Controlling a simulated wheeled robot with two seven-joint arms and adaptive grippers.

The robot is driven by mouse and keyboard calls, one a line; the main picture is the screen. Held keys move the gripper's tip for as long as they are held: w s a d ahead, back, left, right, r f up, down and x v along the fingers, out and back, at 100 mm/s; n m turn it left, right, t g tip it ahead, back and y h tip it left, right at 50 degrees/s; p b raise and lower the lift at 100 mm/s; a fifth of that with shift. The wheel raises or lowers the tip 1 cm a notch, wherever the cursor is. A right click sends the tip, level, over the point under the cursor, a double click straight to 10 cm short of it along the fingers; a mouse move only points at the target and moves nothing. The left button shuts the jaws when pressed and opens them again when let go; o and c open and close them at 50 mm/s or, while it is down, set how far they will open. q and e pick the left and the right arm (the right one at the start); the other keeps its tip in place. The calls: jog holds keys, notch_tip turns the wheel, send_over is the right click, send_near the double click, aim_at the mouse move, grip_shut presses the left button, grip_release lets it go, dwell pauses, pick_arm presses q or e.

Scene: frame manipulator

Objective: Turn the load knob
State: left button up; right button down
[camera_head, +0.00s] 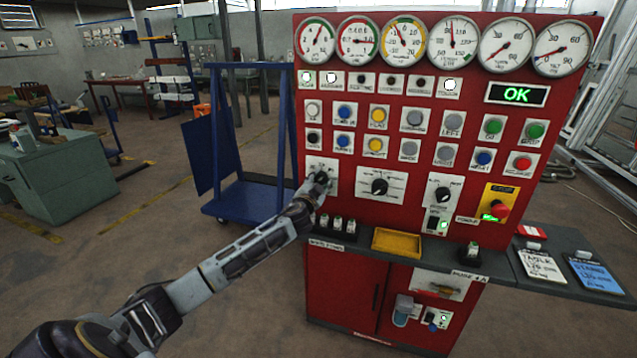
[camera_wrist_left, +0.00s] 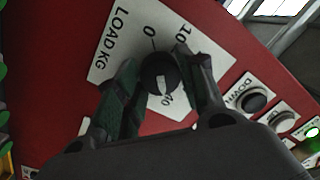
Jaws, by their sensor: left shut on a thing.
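The load knob (camera_wrist_left: 160,76) is a round black knob with a pale pointer mark, on a white plate (camera_wrist_left: 113,45) lettered "LOAD KG" with numbers around it. In the head view the plate (camera_head: 313,163) is at the left edge of the red control panel (camera_head: 337,213), and the knob is mostly hidden behind the gripper. My left gripper (camera_head: 318,181) is at the knob. In the left wrist view its fingers (camera_wrist_left: 160,82) sit on both sides of the knob and are shut on it. My right gripper is not in view.
A wider black dial (camera_head: 379,186) is to the right of the load knob. Several coloured buttons and gauges are above. A yellow tray (camera_head: 397,243) and small knobs (camera_head: 337,224) stand on the ledge below. A blue cart (camera_head: 247,200) stands at the left of the panel.

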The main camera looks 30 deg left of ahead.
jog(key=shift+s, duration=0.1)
pick_arm(q)
jog(key=m+p, duration=0.1)
jog(key=m, duration=0.3)
jog(key=shift+m, duration=0.5)
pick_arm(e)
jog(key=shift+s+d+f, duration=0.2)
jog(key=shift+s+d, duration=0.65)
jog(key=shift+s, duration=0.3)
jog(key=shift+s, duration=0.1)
pick_arm(q)
jog(key=o, duration=0.8)
jog(key=shift+o, duration=1.1)
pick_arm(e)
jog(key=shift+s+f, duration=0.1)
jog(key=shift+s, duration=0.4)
